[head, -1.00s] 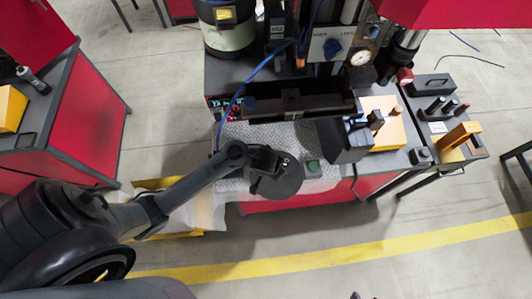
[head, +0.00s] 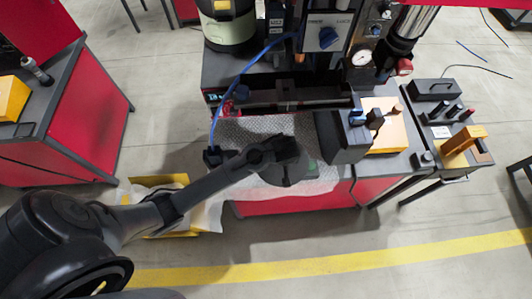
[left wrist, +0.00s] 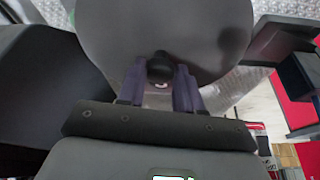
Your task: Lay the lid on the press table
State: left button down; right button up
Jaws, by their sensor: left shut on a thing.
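The lid (head: 294,172) is a round dark grey disc with a small knob. It is over the patterned metal top of the press table (head: 240,131); I cannot tell whether it touches that surface. My left gripper (head: 277,152) is shut on the lid's knob. In the left wrist view the knob (left wrist: 160,68) sits between the two purple-grey fingers of my left gripper (left wrist: 160,80), and the lid (left wrist: 205,35) fills the upper middle. A bit of the patterned top shows at the upper left (left wrist: 55,12). My right gripper is not in view.
A dark block (head: 343,142) stands just right of the lid, beside a wooden board (head: 388,125) with dark pegs. The press with its gauge (head: 361,57) rises behind. A blue hose (head: 232,95) hangs at the left.

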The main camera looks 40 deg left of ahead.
pick_arm(q)
jog(key=a+f, duration=0.1)
jog(key=a, duration=0.1)
jog(key=a+f, duration=0.2)
jog(key=a, duration=0.1)
jog(key=w+a+f, duration=0.1)
jog(key=a, duration=0.1)
jog(key=shift+a+f, duration=0.4)
jog(key=shift+f, duration=1.95)
jog(key=shift+f+b, duration=0.1)
jog(key=shift+b, duration=0.2)
jog(key=shift+f, duration=0.1)
jog(key=c, duration=0.8)
grip_release()
jog(key=shift+o, duration=0.2)
